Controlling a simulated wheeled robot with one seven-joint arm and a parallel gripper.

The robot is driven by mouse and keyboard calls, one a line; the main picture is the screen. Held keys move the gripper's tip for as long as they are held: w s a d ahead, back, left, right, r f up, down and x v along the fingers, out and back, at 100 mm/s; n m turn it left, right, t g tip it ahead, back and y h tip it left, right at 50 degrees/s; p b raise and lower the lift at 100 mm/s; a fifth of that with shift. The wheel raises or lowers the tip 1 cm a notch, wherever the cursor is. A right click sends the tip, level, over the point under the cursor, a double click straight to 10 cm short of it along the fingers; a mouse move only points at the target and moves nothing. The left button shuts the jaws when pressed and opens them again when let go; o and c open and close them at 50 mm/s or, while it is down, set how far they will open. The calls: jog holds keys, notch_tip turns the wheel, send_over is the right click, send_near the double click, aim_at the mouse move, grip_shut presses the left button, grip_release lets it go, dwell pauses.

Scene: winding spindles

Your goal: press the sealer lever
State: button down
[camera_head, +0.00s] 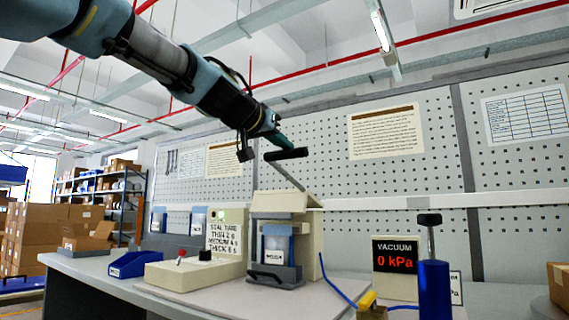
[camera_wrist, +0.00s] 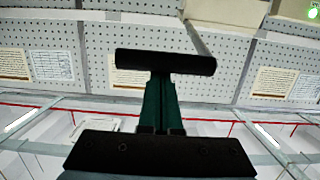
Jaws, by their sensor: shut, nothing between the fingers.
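The sealer (camera_head: 285,203) is a beige machine on the workbench, with a thin grey lever arm rising from its top. The lever ends in a black crossbar handle (camera_head: 286,154) and stands raised, tilted up to the left. The handle also shows in the wrist view (camera_wrist: 165,64), right in front of my fingertips. My gripper (camera_head: 282,141) has green fingers, shut with nothing between them, at the handle from above. Whether they touch it I cannot tell. A pouch with a label (camera_head: 275,247) stands upright in a dark holder at the sealer's front.
A seal-time sign (camera_head: 223,240) lists thin 2 s, medium 4 s, thick 6 s; a green light glows above it. A vacuum display (camera_head: 395,255) reads 0 kPa. A blue pump (camera_head: 433,288) stands front right. A blue bin (camera_head: 133,264) sits left. A pegboard wall stands behind.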

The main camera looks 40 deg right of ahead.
notch_tip(320, 180, down, 13)
jog(key=a+h+b, duration=0.2)
jog(key=b, duration=2.2)
jog(key=shift+s+f+t+h, duration=0.15)
jog(key=shift+s+t+h, duration=0.15)
jog(key=shift+a+f, duration=0.1)
jog(key=shift+w, duration=0.1)
notch_tip(320, 180, up, 6)
jog(key=p, duration=0.4)
jog(key=f+b+v, duration=0.1)
jog(key=b+v, duration=0.1)
jog(key=v, duration=0.8)
jog(key=shift+b, duration=0.35)
jog(key=shift+r, duration=0.1)
